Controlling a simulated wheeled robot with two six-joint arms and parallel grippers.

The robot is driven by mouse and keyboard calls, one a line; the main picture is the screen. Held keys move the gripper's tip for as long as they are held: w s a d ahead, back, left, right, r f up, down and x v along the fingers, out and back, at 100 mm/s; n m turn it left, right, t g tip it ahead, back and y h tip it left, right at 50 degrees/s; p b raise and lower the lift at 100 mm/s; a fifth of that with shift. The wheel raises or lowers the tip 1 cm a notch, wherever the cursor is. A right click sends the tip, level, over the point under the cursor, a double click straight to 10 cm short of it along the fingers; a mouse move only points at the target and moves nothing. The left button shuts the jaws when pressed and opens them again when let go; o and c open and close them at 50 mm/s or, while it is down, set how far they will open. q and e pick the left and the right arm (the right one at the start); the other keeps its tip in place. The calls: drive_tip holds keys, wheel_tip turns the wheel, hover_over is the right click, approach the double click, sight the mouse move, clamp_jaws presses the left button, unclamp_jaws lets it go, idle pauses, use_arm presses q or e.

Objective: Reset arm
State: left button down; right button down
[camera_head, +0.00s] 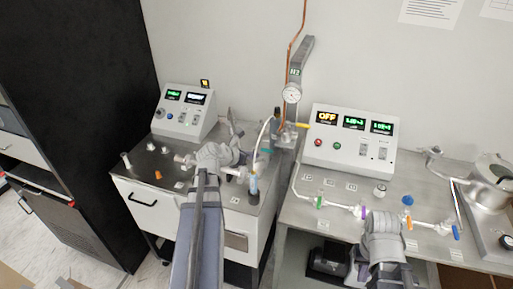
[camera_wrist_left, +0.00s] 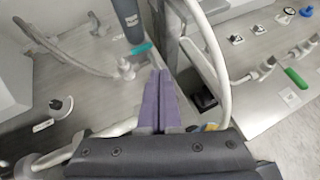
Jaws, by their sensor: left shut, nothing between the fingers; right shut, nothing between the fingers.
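My left gripper (camera_wrist_left: 158,98) is shut and empty in the left wrist view, its two purple-grey fingers side by side. A white tube passes just right of them, and a teal-handled valve (camera_wrist_left: 141,48) is just beyond and left of the tips. In the head view my left arm reaches up over the left bench, and its fingertips are hard to make out. My right gripper (camera_head: 383,222) is at the front of the right bench, by the glass valve line. It is shut with nothing visible in it; its fingers are partly hidden by the wrist.
A left control box (camera_head: 185,111) and a right control box (camera_head: 350,138) reading OFF stand at the back. A gauge (camera_head: 292,94) sits on a grey post between the benches. A glass line with coloured valves (camera_head: 340,204) crosses the right bench; a metal pot (camera_head: 490,186) stands right.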

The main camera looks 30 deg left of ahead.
use_arm(q)
drive_tip(key=shift+s+d+r, duration=0.1)
drive_tip(key=shift+s+r, duration=0.2)
drive_tip(key=shift+s, duration=0.25)
drive_tip(key=s+d+f+m+g+h, duration=0.1)
drive_tip(key=s+d+f+m+g, duration=0.15)
drive_tip(key=d+m, duration=0.65)
drive_tip(key=s+d+f+m+g+h, duration=0.1)
drive_tip(key=d+f+m+g, duration=0.25)
drive_tip(key=d+m, duration=0.6)
drive_tip(key=s+d+f+m+g+y, duration=0.1)
drive_tip(key=s+d+m+g+y, duration=0.1)
drive_tip(key=s+d+m, duration=0.4)
drive_tip(key=s+d+f+m+g+y, duration=0.2)
drive_tip(key=s+d+m, duration=0.5)
drive_tip(key=m, duration=0.6)
drive_tip(key=d+g+y, duration=0.1)
drive_tip(key=d, duration=0.1)
drive_tip(key=shift+d+f, duration=0.3)
drive_tip(key=shift+d, duration=0.05)
